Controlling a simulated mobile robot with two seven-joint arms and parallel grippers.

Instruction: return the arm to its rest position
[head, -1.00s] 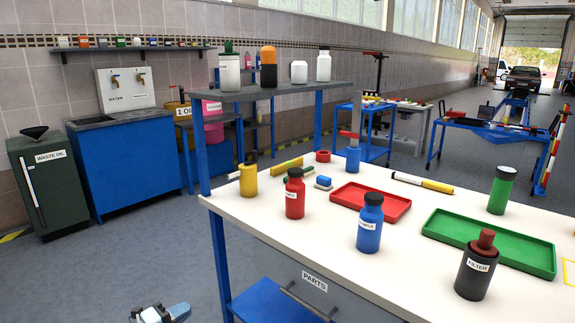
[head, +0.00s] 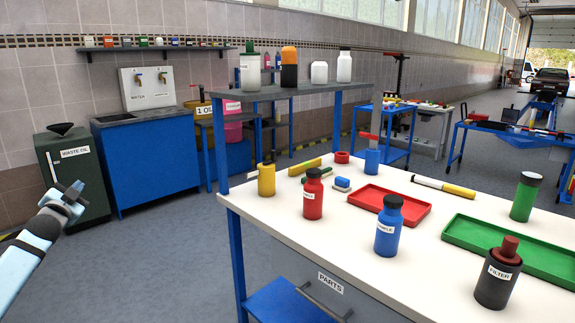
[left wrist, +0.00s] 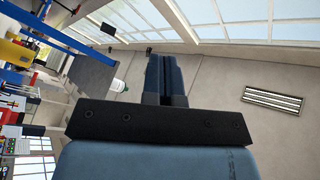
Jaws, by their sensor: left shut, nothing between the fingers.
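My left gripper (head: 76,192) is raised at the left of the head view, in front of the dark green waste oil cabinet (head: 72,172) and well clear of the white workbench (head: 330,238). In the left wrist view its two blue fingers (left wrist: 165,75) lie together, with nothing between them. My left forearm comes in from the lower left of the head view. My right gripper is in neither current view.
A blue sink cabinet (head: 150,165) stands behind. Open floor (head: 165,270) lies between my left arm and the bench.

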